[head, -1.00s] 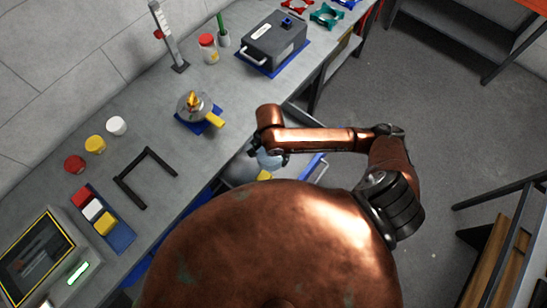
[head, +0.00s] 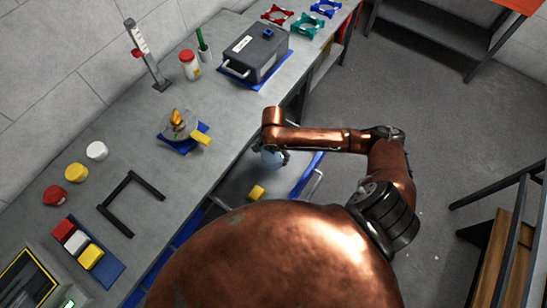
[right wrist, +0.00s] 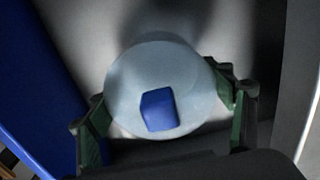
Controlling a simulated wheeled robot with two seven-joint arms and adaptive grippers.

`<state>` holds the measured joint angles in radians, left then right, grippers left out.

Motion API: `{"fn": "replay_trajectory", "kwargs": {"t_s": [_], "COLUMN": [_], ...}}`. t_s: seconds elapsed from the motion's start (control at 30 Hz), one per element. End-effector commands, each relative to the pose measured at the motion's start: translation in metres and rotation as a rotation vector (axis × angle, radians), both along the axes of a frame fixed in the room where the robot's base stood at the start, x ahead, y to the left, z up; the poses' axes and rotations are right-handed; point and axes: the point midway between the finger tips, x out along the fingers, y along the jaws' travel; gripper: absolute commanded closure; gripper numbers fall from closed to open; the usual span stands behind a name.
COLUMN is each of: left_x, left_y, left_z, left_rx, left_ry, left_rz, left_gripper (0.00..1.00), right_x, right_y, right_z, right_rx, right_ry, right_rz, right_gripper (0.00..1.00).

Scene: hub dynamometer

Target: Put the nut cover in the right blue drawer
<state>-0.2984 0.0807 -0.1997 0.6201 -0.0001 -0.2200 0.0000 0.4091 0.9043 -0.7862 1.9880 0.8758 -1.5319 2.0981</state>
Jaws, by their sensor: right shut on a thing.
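The nut cover (right wrist: 160,65) is a pale blue round piece with a darker blue block on its face. My right gripper (right wrist: 167,108) is shut on it, with a green-padded finger at each side. In the head view the cover (head: 271,158) hangs below my right wrist, over the open drawer (head: 230,187) beneath the bench edge. The near part of the drawer is hidden by my body. My left gripper is not in view.
On the bench stand a dark grey box (head: 255,52) on a blue mat, a fixture (head: 180,127) on a blue base, a black frame (head: 130,204) and a tray of coloured blocks (head: 98,262). Open floor lies right of the drawer.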

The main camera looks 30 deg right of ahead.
Motion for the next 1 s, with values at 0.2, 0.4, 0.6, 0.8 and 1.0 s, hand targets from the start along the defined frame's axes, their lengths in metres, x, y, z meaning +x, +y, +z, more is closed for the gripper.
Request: {"fn": "replay_trajectory", "kwargs": {"t_s": [0.2, 0.4, 0.6, 0.8, 1.0], "left_x": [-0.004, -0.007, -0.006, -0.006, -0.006], "left_y": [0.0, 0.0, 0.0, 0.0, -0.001], "left_z": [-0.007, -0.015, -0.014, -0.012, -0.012], "left_rx": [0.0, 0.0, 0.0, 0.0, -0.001], "left_ry": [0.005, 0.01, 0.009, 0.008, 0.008], "left_rz": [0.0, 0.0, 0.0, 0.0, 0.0], "left_gripper": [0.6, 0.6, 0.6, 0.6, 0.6], "right_x": [0.006, 0.005, 0.005, 0.005, 0.005], "right_y": [-0.008, -0.008, -0.007, -0.007, -0.007], "right_z": [-0.019, -0.042, -0.04, -0.043, -0.043], "right_rx": [-0.002, -0.002, -0.001, 0.0, 0.0], "right_ry": [0.002, 0.001, 0.001, 0.0, 0.001], "right_rz": [-0.001, 0.0, 0.0, 0.0, 0.0], "right_gripper": [0.51, 0.51, 0.51, 0.21, 0.08]}}
